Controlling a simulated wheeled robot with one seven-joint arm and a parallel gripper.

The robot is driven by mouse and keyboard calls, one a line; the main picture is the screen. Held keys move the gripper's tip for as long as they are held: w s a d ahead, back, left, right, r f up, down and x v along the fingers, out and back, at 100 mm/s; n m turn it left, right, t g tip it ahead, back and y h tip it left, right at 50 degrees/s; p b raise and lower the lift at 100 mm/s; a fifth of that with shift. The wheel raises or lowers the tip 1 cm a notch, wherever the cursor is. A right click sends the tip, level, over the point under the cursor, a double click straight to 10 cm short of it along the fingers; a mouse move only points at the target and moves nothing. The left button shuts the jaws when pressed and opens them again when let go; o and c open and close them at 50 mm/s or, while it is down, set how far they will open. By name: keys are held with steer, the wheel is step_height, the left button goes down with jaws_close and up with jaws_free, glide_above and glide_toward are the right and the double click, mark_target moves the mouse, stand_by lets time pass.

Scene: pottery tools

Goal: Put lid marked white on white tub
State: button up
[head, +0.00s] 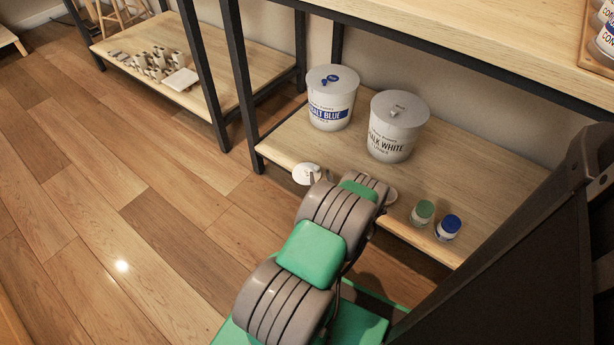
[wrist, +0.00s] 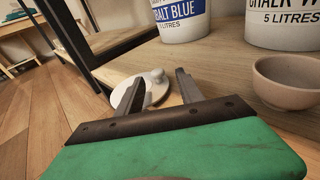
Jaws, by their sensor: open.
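A round white lid (head: 304,173) with a small knob lies at the front edge of the low shelf. In the wrist view the lid (wrist: 154,93) lies just beyond and between my fingertips, with its knob upright; any mark on it is not readable. My gripper (head: 320,178) is open and empty; its fingers (wrist: 160,84) point toward the lid, and contact cannot be told. The white tub (head: 391,137), labelled Chalk White, stands upright behind on the shelf. Its top looks grey, with a small raised piece on it. The wrist view shows only its lower part (wrist: 292,30).
A Cobalt Blue tub (head: 331,104) stands left of the white tub. A small bowl (wrist: 290,82) is right of my gripper. Green-topped (head: 423,213) and blue-topped (head: 448,228) jars stand farther right. Black posts (head: 240,85) and the upper shelf (head: 470,30) bound the space.

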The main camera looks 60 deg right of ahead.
mark_target(317, 169)
steer(key=b+x, duration=0.1)
steer(key=x, duration=0.3)
steer(key=shift+w+d+b, duration=0.2)
steer(key=shift+w+b, duration=0.15)
steer(key=shift+w, duration=0.05)
steer(key=shift+r, duration=0.1)
jaws_close()
